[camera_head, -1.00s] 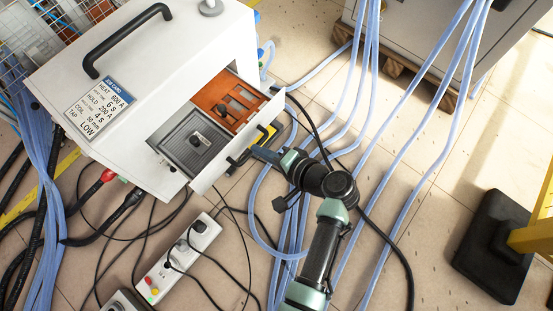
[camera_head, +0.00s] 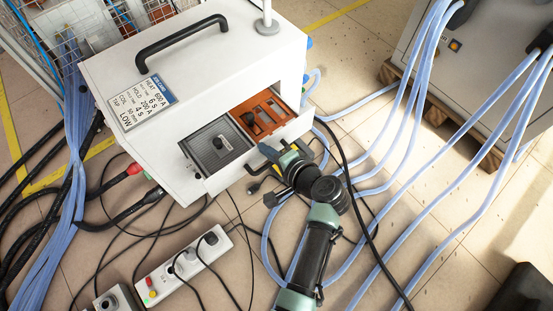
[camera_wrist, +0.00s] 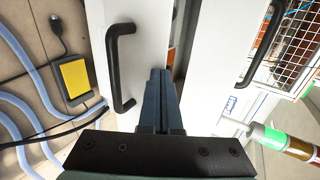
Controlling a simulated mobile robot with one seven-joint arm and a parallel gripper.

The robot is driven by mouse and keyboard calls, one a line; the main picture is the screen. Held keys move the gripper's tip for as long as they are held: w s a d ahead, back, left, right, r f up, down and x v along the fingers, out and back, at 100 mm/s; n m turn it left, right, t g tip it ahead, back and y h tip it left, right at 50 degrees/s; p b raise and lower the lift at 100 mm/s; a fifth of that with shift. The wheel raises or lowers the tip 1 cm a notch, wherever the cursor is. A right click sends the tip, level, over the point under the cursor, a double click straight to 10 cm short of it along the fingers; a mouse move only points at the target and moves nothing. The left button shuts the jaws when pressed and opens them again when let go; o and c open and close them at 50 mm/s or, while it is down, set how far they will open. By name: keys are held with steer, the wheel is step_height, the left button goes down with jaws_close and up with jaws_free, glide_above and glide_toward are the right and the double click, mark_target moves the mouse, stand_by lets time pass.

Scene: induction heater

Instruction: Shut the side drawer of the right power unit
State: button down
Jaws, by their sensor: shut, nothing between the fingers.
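The white power unit (camera_head: 205,60) has its side drawer (camera_head: 228,172) part way out. In the wrist view the white drawer front (camera_wrist: 130,15) has a black bar handle (camera_wrist: 122,65), with a narrow gap between the front and the unit's body. My gripper (camera_head: 266,150) is shut and empty at the drawer front. In the wrist view its fingers (camera_wrist: 159,75) overlap the front's edge beside the handle; I cannot tell whether they touch.
A power strip (camera_head: 185,267) and loose black cables lie on the floor below the unit. Blue hoses (camera_head: 405,110) run at the right beside another grey cabinet (camera_head: 480,80) on a pallet. A yellow and black pedal (camera_wrist: 74,78) shows in the wrist view.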

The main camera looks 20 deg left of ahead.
steer(key=w+a, duration=0.1)
steer(key=a, duration=0.1)
steer(key=w+a+b, duration=0.1)
steer(key=w+a, duration=0.1)
steer(key=a, duration=0.1)
steer(key=w+a, duration=0.2)
steer(key=shift+w+a, duration=0.25)
steer(key=shift+a, duration=0.05)
